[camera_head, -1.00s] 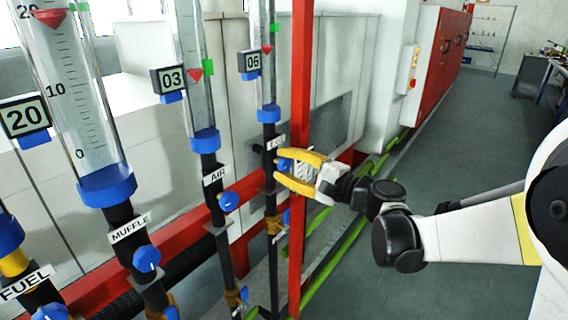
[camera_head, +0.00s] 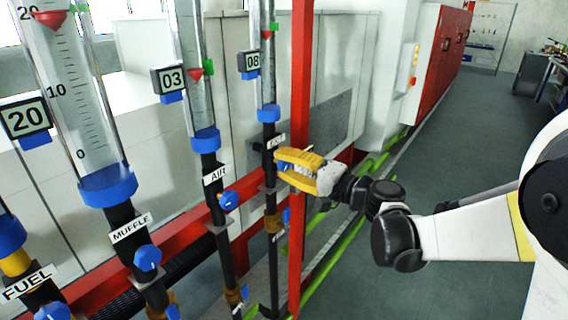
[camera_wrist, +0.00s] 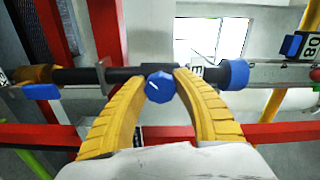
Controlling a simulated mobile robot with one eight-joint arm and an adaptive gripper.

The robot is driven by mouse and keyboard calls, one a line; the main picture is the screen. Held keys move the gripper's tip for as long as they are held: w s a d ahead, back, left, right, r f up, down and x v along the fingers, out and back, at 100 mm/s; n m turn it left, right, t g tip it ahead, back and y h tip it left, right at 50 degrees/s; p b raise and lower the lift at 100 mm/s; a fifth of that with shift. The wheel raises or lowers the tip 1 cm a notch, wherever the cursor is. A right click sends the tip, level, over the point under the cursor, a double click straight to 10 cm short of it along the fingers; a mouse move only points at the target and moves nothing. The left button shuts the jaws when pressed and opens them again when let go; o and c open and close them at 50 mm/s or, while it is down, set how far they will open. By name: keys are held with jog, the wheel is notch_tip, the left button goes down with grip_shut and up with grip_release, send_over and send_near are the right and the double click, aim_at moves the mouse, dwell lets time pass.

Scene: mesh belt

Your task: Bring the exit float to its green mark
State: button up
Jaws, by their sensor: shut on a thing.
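The exit tube (camera_head: 266,85) is the farthest of the tubes, and its display (camera_head: 249,62) reads 08. Its small red float (camera_head: 267,35) is high in the tube, close beside or just below the green mark (camera_head: 273,27); the exact gap is too small to tell. The exit label (camera_head: 276,142) is partly hidden. My gripper (camera_head: 279,165) is at the valve below this label. In the wrist view, the yellow fingers close on the blue knob (camera_wrist: 160,88), one on each side. The knob carries a white line.
A red post (camera_head: 300,80) stands right beside my gripper. The air tube (camera_head: 203,110), reading 03, and the muffle tube (camera_head: 85,110), reading 20, stand to the left with their own blue knobs. The grey floor (camera_head: 460,130) at right is clear.

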jog(key=o, duration=1.2)
jog(key=shift+d, duration=0.1)
jog(key=v, duration=1.2)
jog(key=shift+s, duration=0.1)
